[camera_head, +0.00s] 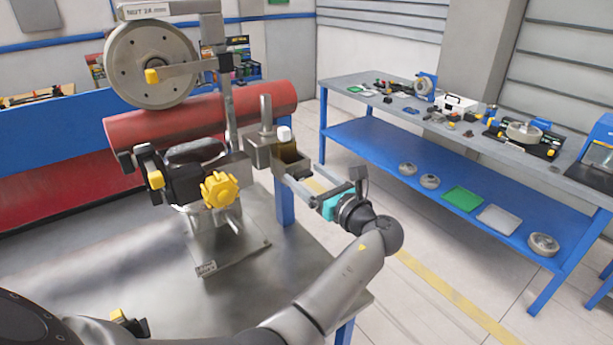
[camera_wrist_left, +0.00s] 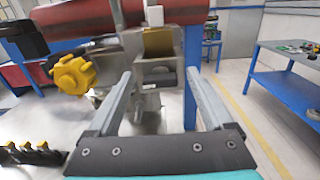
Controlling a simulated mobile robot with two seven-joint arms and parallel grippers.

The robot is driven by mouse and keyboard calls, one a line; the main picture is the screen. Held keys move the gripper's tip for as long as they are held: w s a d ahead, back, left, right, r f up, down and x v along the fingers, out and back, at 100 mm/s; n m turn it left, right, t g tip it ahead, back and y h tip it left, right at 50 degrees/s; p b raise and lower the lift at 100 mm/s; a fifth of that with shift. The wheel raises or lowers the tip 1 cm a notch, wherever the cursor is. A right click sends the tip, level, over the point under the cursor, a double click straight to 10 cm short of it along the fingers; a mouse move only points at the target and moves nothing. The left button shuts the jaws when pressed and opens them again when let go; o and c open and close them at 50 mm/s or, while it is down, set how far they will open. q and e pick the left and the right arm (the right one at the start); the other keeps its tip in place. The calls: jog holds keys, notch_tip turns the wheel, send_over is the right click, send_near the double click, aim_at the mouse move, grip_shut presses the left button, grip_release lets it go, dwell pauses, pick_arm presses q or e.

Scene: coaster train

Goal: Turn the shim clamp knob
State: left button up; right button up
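A yellow lobed knob (camera_head: 220,190) sits on the front of a dark clamp unit (camera_head: 184,178) on the steel stand. In the left wrist view the knob (camera_wrist_left: 73,75) is left of my fingers. I cannot tell whether it is the shim clamp knob; a small white knob (camera_head: 284,133) also stands above an open metal box (camera_head: 291,160). My left gripper (camera_head: 298,172) is open and empty, to the right of the yellow knob and apart from it. In the left wrist view its fingers (camera_wrist_left: 160,71) point toward the metal box (camera_wrist_left: 158,75). My right gripper is out of view.
A red cylinder (camera_head: 140,131) runs behind the stand, with a grey wheel (camera_head: 150,62) above. Small yellow-capped parts (camera_wrist_left: 38,150) are at the lower left of the wrist view. A blue-framed bench (camera_head: 340,92) with tools stands right, across open floor.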

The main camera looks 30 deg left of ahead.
pick_arm(q)
grip_shut()
dwell(0.5)
jog(key=shift+n, duration=0.3)
jog(key=n+b, duration=0.1)
jog(key=n, duration=0.3)
jog(key=shift+s+f, duration=0.1)
jog(key=shift+f, duration=0.05)
jog(key=n+b, duration=0.3)
jog(key=n, duration=0.1)
jog(key=shift+a+f+n, duration=0.1)
jog(key=shift+n, duration=0.2)
jog(key=n+b, duration=0.3)
jog(key=n, duration=0.1)
jog(key=shift+s+f, duration=0.1)
jog(key=shift+n+b, duration=2.15)
jog(key=shift+n, duration=0.35)
